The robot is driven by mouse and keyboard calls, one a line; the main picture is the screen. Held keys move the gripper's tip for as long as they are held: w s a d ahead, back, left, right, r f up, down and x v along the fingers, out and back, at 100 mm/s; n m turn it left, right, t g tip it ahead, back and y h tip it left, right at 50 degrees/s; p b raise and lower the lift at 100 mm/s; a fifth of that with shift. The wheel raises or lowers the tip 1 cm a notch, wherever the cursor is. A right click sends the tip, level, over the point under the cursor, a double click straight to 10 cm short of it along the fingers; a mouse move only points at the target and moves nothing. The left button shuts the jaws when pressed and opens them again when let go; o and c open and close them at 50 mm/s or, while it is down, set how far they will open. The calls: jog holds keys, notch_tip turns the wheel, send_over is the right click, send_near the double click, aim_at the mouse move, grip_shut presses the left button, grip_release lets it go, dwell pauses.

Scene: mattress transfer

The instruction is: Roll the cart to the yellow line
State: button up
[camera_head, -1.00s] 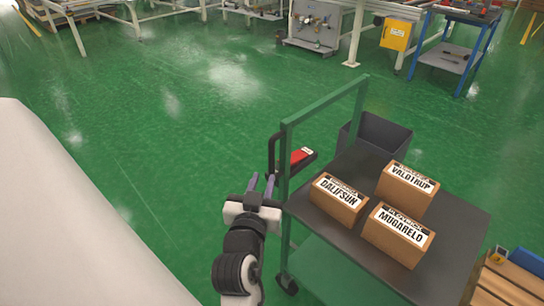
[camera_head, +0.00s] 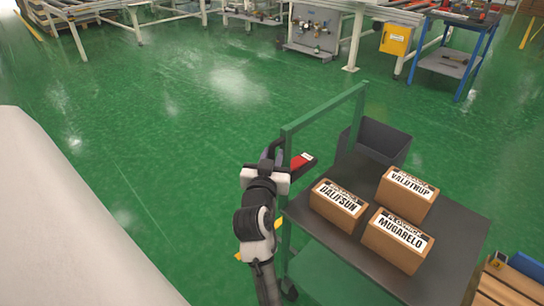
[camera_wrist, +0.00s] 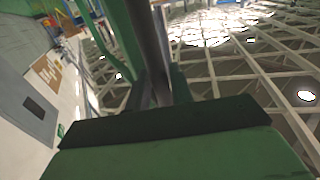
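The cart has a dark top (camera_head: 455,225) and a green upright frame (camera_head: 330,107) at its left end. Three labelled cartons stand on the top: DALIFSUN (camera_head: 338,205), VALDTRUP (camera_head: 406,194) and MUGARELO (camera_head: 396,240). My gripper (camera_head: 272,152) is at the left side of the frame, by the cart's dark handle. Its fingers are mostly hidden, so its grip is unclear. The wrist view shows a dark bar (camera_wrist: 160,50) close ahead, beside a green bar (camera_wrist: 120,35).
A dark grey bin (camera_head: 378,140) is at the cart's far end. A red and black piece (camera_head: 302,160) is by the frame. A wooden pallet (camera_head: 505,285) lies at lower right. Workbenches and a blue trolley (camera_head: 455,62) line the back. Green floor at left is open.

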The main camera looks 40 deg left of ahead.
jog(key=shift+c, duration=0.2)
grip_shut()
jog(key=shift+a, duration=0.1)
